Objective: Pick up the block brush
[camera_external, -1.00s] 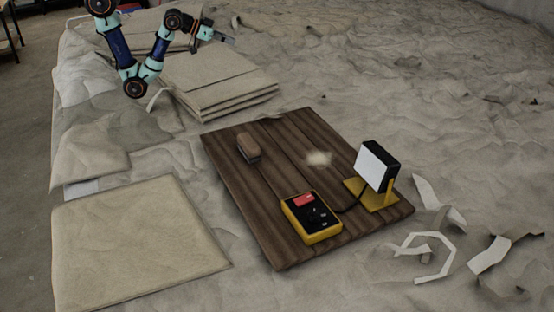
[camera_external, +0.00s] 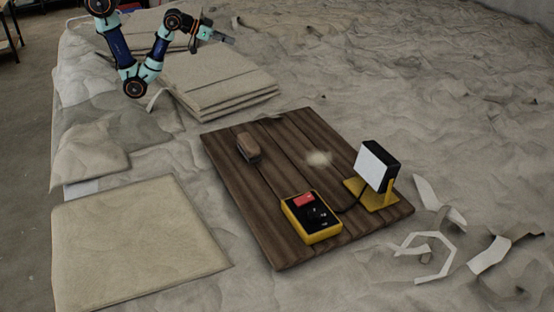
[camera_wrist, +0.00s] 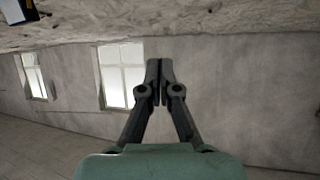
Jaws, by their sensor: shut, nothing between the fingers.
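The block brush (camera_external: 248,147), a small brown block, lies on the left part of the dark wooden board (camera_external: 290,235) in the external view. My gripper (camera_external: 231,40) is far behind it, up at the top of the picture, over the stacked sheets' far side. In the wrist view my gripper (camera_wrist: 160,70) has its two dark fingers together with nothing between them. The wrist view faces a wall and windows, and the brush does not show there.
The board also holds a yellow box with a red panel (camera_external: 312,217), a lamp on a yellow stand (camera_external: 376,168) and a pale powdery patch (camera_external: 318,158). A stack of sheets (camera_external: 215,80) lies behind. Paper scraps (camera_external: 440,255) lie at right.

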